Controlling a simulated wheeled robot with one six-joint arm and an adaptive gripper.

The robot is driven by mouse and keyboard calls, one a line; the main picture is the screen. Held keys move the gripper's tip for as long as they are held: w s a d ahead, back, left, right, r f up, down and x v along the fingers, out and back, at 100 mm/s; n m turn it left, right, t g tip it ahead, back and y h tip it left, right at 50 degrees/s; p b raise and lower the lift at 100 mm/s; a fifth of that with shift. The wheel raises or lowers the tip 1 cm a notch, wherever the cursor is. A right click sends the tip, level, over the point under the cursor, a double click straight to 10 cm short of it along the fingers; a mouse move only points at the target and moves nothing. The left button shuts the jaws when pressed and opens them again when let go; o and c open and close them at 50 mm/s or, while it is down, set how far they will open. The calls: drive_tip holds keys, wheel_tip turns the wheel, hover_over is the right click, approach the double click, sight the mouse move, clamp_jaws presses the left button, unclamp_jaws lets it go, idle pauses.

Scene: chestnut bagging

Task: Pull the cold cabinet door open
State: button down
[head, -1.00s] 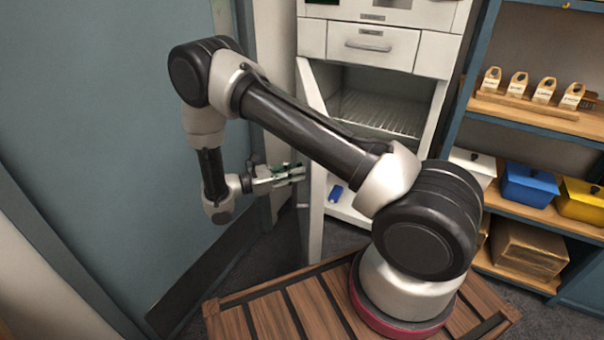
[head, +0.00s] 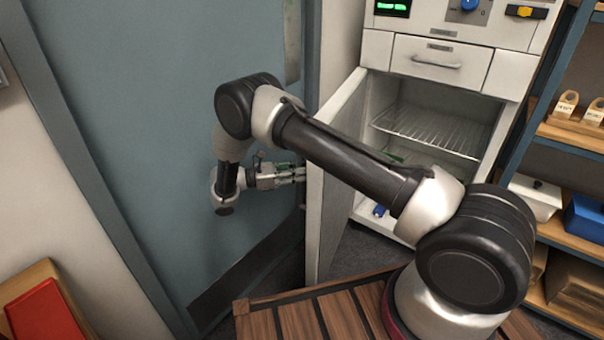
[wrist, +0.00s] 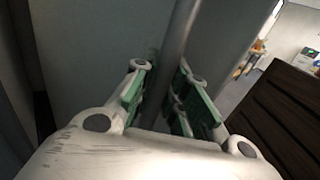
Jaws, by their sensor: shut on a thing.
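The cold cabinet (head: 440,40) stands at the upper right of the head view, white, with a drawer above its open compartment. Its white door (head: 336,170) is swung out to the left, seen almost edge-on. A wire shelf (head: 425,130) shows inside. My gripper (head: 299,174) is at the door's outer side, its fingertips partly hidden by the door edge. In the wrist view, a grey metal bar, the door handle (wrist: 180,45), runs between the green-padded fingers of my gripper (wrist: 167,92), which is shut on it.
A blue-grey room door (head: 130,130) is close behind my arm on the left. Wooden slats (head: 300,325) lie at the front. Shelves with a blue box (head: 585,218) and a white box (head: 535,196) stand at the right. A red item (head: 45,315) is at the lower left.

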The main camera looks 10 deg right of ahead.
drive_tip(key=shift+s+a, duration=0.1)
drive_tip(key=c, duration=1.4)
unclamp_jaws()
